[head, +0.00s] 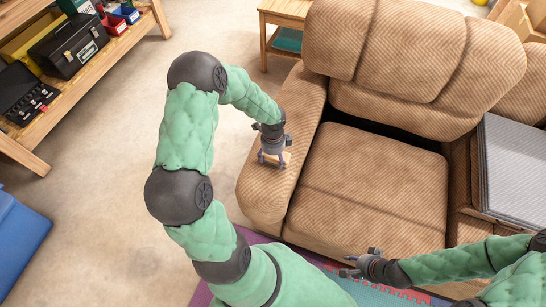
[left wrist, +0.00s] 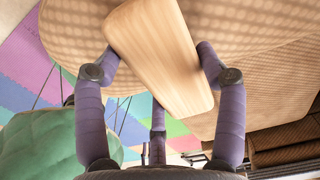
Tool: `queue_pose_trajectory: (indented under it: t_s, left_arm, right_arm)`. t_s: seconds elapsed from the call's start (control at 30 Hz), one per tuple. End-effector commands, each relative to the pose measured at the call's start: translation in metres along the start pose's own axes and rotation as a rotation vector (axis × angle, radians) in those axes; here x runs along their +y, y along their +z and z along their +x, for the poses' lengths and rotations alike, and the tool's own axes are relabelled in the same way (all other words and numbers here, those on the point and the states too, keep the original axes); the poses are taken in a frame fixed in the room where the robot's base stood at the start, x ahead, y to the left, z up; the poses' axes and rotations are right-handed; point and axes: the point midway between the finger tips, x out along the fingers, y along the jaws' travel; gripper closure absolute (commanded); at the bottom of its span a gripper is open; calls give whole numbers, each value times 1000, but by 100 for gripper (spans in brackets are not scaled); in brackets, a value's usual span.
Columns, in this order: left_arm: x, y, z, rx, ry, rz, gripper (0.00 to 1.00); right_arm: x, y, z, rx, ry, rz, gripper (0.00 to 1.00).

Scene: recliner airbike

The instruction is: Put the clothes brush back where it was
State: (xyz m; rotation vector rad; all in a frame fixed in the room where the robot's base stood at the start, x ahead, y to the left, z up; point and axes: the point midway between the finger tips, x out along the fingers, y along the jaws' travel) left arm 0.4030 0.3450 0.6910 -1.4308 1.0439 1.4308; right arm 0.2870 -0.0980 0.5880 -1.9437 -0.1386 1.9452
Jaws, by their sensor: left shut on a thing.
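The clothes brush (left wrist: 160,50) shows its pale wooden body in the left wrist view, slanting between purple fingers. My left gripper (left wrist: 159,54) is shut on it. In the head view my left gripper (head: 272,160) is over the recliner's left armrest (head: 262,196), pointing down; the brush is hard to make out there. I cannot tell whether the brush touches the armrest. The bristles are not visible. My right gripper (head: 354,264) is low in front of the recliner's seat (head: 365,185), with its fingers apart and nothing seen between them.
The brown striped recliner (head: 400,45) fills the right half. A grey panel (head: 515,165) lies to its right. A wooden side table (head: 285,12) stands behind the armrest. A wooden shelf with a black toolbox (head: 68,45) is at the upper left. Coloured mats (left wrist: 25,60) lie below.

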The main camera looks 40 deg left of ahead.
Motion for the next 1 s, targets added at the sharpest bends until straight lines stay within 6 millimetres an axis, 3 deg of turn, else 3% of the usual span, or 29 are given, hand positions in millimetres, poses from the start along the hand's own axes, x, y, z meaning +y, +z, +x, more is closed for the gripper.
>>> queue_pose_trajectory:
  t_s: [0.13, 0.17, 0.2, 0.23, 0.67, 0.77, 1.0]
  left_arm:
    - [0, 0, 4, 0, 0, 0, 63]
    - [0, 0, 3, 0, 0, 0, 21]
    - [0, 0, 3, 0, 0, 0, 9]
    - [0, 0, 3, 0, 0, 0, 5]
    - [0, 0, -2, 0, 0, 0, 5]
    - [-1, 0, -14, 0, -2, 0, 5]
    - [-1, 0, -62, 0, -4, 0, 5]
  right_arm:
    - [1, 0, 3, 0, 0, 0, 60]
    - [1, 0, 2, 0, 0, 0, 60]
    - [1, 0, 2, 0, 0, 0, 60]
    - [1, 0, 2, 0, 0, 0, 60]
    - [0, 0, -1, 0, 0, 0, 60]
    - [-3, 0, -7, 0, 0, 0, 60]
    - [-11, 1, -30, 0, 0, 0, 60]
